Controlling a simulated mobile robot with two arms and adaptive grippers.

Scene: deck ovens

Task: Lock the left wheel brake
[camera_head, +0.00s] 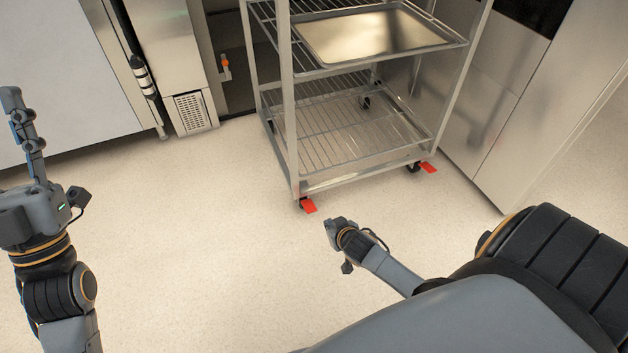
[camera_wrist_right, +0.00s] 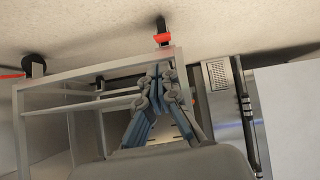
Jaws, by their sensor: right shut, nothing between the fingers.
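The left wheel brake (camera_head: 308,205) is a red pedal on the caster at the rack's near left corner. In the right wrist view it is the red piece (camera_wrist_right: 162,39) at the top, just beyond my fingertips. My right gripper (camera_head: 336,225) is low over the floor, a little right of and nearer than the pedal, with a gap showing between them. In its wrist view, the fingers (camera_wrist_right: 158,72) are together and empty. My left gripper (camera_head: 22,115) is raised at the left edge, far from the rack; its finger opening is unclear.
The wheeled rack (camera_head: 290,120) holds a metal tray (camera_head: 375,32). A second red brake pedal (camera_head: 428,168) sits at its right corner. A steel cabinet with a vent (camera_head: 190,112) stands left, and steel panels (camera_head: 530,110) stand right. The floor (camera_head: 200,240) in front is clear.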

